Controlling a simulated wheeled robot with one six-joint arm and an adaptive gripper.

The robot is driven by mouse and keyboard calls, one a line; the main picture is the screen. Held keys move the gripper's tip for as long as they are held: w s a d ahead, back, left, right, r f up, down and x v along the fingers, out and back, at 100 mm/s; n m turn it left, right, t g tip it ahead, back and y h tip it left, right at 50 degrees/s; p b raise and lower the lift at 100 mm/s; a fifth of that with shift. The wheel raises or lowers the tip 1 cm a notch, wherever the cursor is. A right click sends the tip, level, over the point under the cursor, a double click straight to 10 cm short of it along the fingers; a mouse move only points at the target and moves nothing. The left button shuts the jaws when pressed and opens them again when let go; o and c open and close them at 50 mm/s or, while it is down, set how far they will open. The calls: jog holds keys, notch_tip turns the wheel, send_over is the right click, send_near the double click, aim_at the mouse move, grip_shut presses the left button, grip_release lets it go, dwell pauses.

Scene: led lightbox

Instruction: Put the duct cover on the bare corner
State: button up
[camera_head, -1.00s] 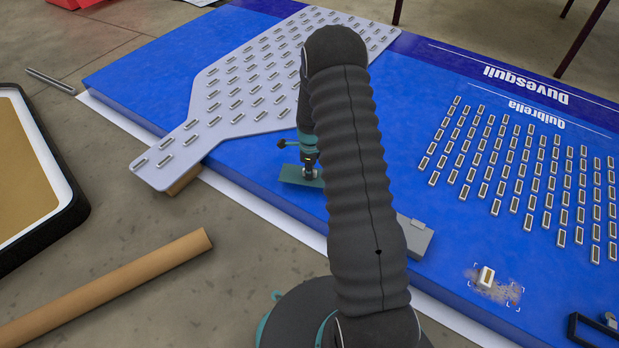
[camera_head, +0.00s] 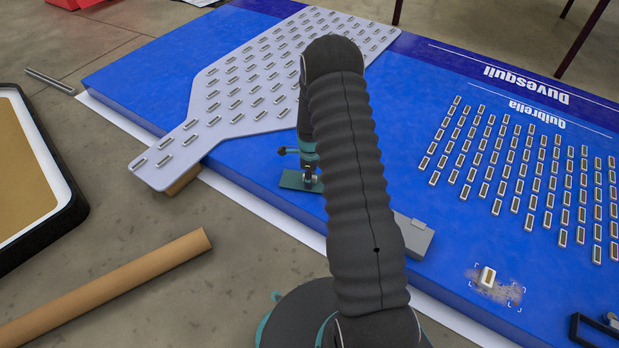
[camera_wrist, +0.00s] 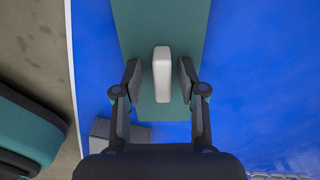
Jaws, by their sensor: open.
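My gripper (camera_wrist: 160,82) is open, its two fingers standing on either side of a white rounded block (camera_wrist: 161,60) with a gap on each side. The block is on a flat dark green plate (camera_wrist: 140,22), which also shows in the head view (camera_head: 290,180) on the blue lightbox. I cannot tell whether the plate, the block or both make up the duct cover. At the lightbox's front right, corner marks frame a brownish patch (camera_head: 510,296) with a small pale piece (camera_head: 487,276) on it. My arm hides part of the plate in the head view.
A grey box (camera_head: 416,238) sits at the blue lightbox's (camera_head: 130,75) front edge, right of my arm. A grey slotted panel (camera_head: 160,178) overhangs the edge at left. Rows of small modules fill the right. A cardboard tube (camera_head: 110,290) lies on the floor.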

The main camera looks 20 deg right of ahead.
jog(key=s+a+r+n+t+p, duration=0.1)
jog(key=s+a+r+n, duration=0.2)
jog(key=r, duration=0.9)
jog(key=s+a+r+n+t, duration=0.1)
jog(key=s+a+r+n, duration=0.2)
jog(key=r, duration=0.9)
jog(key=s+a+r+n+t+p, duration=0.1)
jog(key=s+r+n, duration=0.35)
jog(key=r, duration=0.85)
jog(key=s+a+r+n+t, duration=0.1)
jog(key=s+a+r+n, duration=0.1)
jog(key=s, duration=0.5)
jog(key=s+a+r+n+t, duration=0.1)
jog(key=s+a+r+n, duration=0.1)
jog(key=s+r+n, duration=0.2)
jog(key=s+a+r+n, duration=0.2)
jog(key=s+r+n, duration=0.1)
jog(key=s+n, duration=0.5)
jog(key=s, duration=0.2)
jog(key=shift+s+r+t, duration=0.15)
jog(key=shift+s+t, duration=0.15)
jog(key=shift+t, duration=0.1)
